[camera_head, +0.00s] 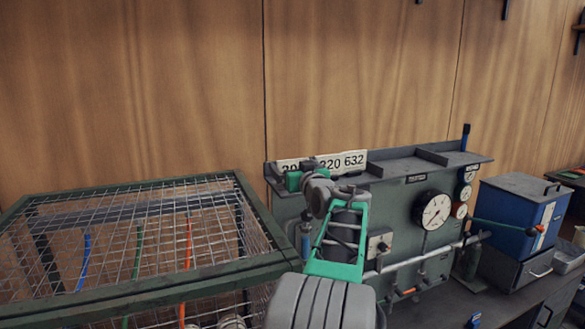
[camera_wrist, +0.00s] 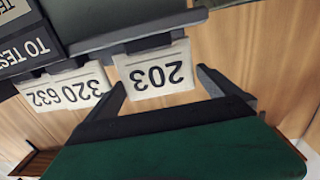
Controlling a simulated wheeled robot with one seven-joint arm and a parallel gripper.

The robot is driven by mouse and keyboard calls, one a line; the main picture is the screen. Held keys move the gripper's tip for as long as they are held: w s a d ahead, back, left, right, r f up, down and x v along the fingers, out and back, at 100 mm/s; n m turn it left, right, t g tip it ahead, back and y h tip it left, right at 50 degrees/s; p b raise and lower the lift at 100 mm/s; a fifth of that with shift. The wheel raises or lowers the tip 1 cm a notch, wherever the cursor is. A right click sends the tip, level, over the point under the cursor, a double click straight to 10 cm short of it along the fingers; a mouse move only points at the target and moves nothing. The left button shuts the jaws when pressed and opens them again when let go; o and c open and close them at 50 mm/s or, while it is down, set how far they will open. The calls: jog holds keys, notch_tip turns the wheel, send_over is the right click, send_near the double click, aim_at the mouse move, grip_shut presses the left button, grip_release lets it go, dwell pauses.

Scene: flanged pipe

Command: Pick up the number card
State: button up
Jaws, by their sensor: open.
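A white number card reading 203 (camera_wrist: 155,76) appears upside down in the wrist view. It sits in a dark holder along a dark ledge. A second white card reading 320 632 (camera_wrist: 66,90) is to its left. In the head view this second card (camera_head: 345,160) is on the panel's top ledge, and the 203 card is partly hidden by my arm. My gripper (camera_wrist: 160,82) is open, with one finger on each side of the 203 card. I cannot tell whether the fingers touch it.
A grey test panel (camera_head: 398,215) with a round gauge (camera_head: 433,209) stands against the wooden wall (camera_head: 360,70). A green-framed wire cage (camera_head: 120,298) is at the left. A blue box (camera_head: 521,212) stands at the right. A dark sign (camera_wrist: 35,48) is beside the cards.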

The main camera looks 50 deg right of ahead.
jog(key=shift+w+d, duration=0.45)
jog(key=shift+w, duration=0.1)
jog(key=shift+s+a, duration=0.1)
jog(key=shift+c, duration=0.3)
jog(key=c, duration=1)
jog(key=shift+c, duration=0.2)
